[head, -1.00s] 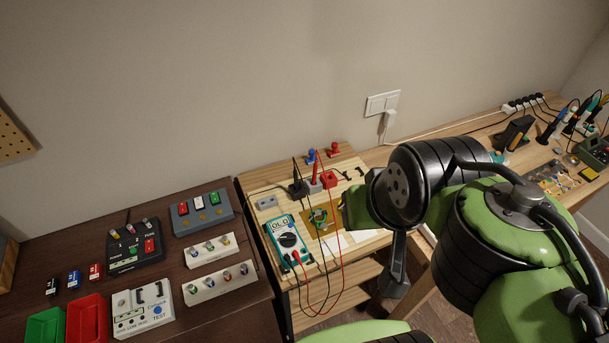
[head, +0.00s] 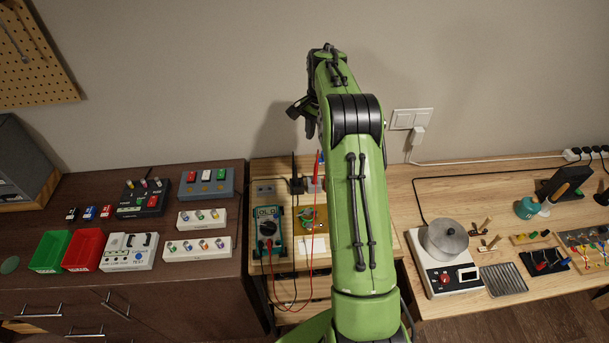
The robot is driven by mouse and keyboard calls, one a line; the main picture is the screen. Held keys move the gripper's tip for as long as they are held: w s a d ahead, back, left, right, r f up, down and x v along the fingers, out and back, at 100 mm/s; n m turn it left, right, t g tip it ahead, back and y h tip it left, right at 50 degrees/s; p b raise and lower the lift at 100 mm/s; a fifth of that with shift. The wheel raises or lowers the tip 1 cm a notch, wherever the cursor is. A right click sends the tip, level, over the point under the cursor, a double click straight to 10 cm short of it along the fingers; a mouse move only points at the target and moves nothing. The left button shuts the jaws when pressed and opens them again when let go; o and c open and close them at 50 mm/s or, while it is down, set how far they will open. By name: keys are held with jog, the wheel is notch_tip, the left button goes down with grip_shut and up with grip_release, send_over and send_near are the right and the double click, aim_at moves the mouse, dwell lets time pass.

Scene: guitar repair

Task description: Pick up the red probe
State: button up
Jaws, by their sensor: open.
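The red probe (head: 318,164) stands upright in a small grey holder on the light wooden bench, just left of my green arm. A red lead runs down from this area in front of the bench. The black probe (head: 296,169) stands to its left in a black holder. The teal multimeter (head: 268,229) lies in front of them. My gripper (head: 302,110) is raised above and behind the probes, against the wall. It is open and apart from the red probe. My arm hides the bench's right part.
A dark cabinet at left carries red (head: 84,250) and green (head: 50,250) trays and switch boxes. A green circuit board (head: 307,222) lies beside the multimeter. At right, a hot plate with a pot (head: 444,240) stands on another bench. Loose leads hang in front.

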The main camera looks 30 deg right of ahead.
send_near(314, 183)
jog(key=f, duration=0.5)
jog(key=shift+w+d+f, duration=0.2)
jog(key=shift+w+d, duration=0.05)
jog(key=shift+w, duration=0.05)
grip_shut()
